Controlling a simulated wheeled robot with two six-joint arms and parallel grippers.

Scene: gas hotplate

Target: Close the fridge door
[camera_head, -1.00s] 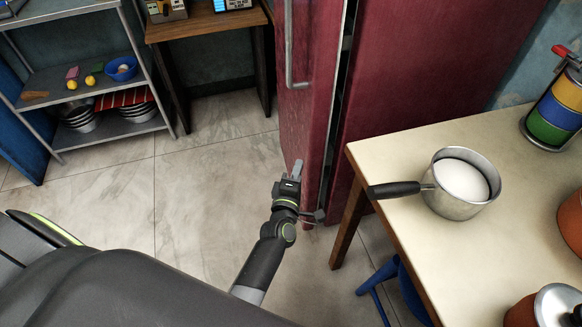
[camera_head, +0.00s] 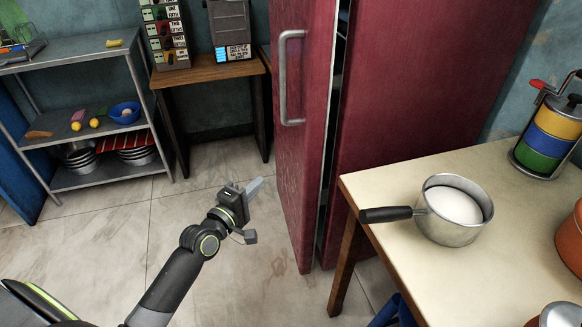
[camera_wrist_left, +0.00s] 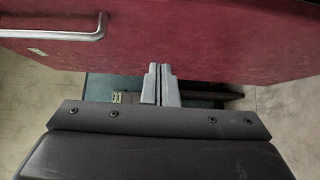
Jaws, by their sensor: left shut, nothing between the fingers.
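The dark red fridge (camera_head: 420,70) stands at the centre right in the head view. Its red door (camera_head: 302,165) is slightly ajar, with a narrow dark gap between door and body. The door has a vertical metal handle (camera_head: 284,80), and the handle also shows at the upper left of the left wrist view (camera_wrist_left: 70,34). My left gripper (camera_head: 256,186) is shut and empty, left of the door at its lower part. In the left wrist view the closed fingers (camera_wrist_left: 161,84) point toward the door face; whether they touch it I cannot tell. My right gripper is not in view.
A cream table (camera_head: 400,265) stands right of the fridge, with a metal saucepan (camera_head: 452,215) and a stacked coloured container (camera_head: 548,135). A metal shelf (camera_head: 80,125) and a wooden table (camera_head: 205,72) stand at the back left. The tiled floor left of the door is clear.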

